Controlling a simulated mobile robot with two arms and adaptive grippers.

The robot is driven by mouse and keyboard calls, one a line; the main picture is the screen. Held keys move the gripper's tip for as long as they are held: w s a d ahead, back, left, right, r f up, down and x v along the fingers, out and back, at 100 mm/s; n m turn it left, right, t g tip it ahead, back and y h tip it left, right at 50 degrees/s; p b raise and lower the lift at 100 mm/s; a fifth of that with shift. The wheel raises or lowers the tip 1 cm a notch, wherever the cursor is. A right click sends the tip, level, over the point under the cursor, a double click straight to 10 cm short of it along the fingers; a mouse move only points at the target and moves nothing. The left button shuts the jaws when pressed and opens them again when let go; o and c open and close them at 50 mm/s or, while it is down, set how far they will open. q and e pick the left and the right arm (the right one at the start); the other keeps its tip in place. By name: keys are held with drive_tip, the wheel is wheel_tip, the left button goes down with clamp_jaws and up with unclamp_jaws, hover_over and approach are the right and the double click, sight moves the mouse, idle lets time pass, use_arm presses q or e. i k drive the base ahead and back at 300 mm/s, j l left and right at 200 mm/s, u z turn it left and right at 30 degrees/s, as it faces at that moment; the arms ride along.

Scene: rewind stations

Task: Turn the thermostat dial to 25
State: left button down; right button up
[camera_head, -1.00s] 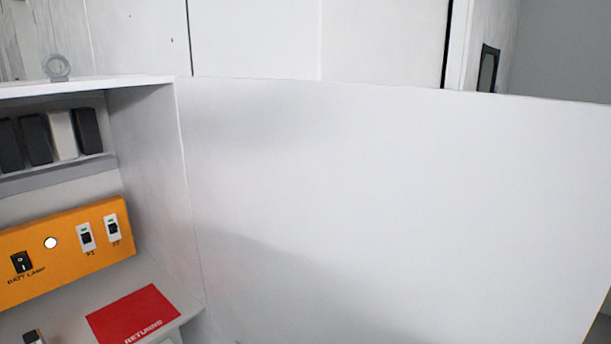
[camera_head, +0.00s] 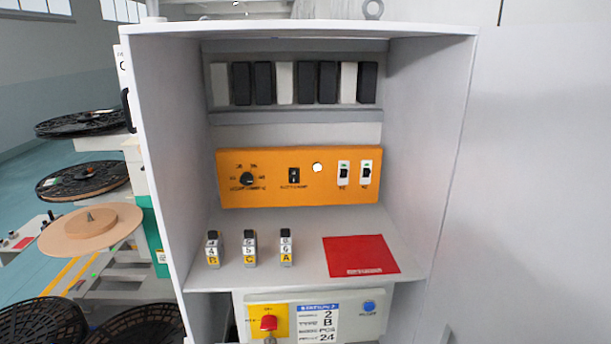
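A small black round dial (camera_head: 247,179) with printed numbers around it sits at the left of an orange panel (camera_head: 275,194) inside an open white cabinet. The print is too small to read surely, so I cannot tell its setting. Neither of my grippers is in view.
On the shelf below stand three labelled blocks, B (camera_head: 213,249), C (camera_head: 250,249) and A (camera_head: 286,248), beside a red mat (camera_head: 361,256). A lower box (camera_head: 350,310) has a red knob (camera_head: 268,323). Black reels (camera_head: 82,122) stand left. The cabinet's side walls bound the opening.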

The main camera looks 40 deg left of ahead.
sight(246, 178)
drive_tip(key=u, duration=1.25)
